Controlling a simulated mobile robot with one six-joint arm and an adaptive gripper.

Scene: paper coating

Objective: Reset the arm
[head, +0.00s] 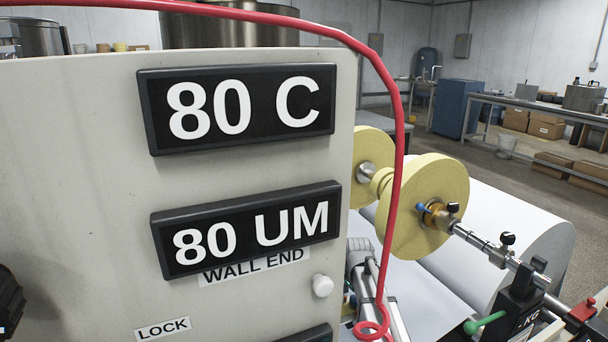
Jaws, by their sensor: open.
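My gripper cannot be made out in the head view. A pale machine panel (60,180) fills the left and middle of the view. Its upper black display (236,108) reads "80 C". Its lower black display (246,228) reads "80 UM", above a "WALL END" label (253,267). A "LOCK" label (163,328) and a white round knob (322,286) are lower down. Grey and white mechanical parts (388,300) show just right of the panel; I cannot tell what they belong to.
A red hose (398,170) arches over the panel and hangs down its right side. Yellow discs (440,185) sit on a metal shaft (490,245) beside a large white paper roll (515,225). A workbench (545,103) and blue cabinet (457,108) stand behind, with open floor between.

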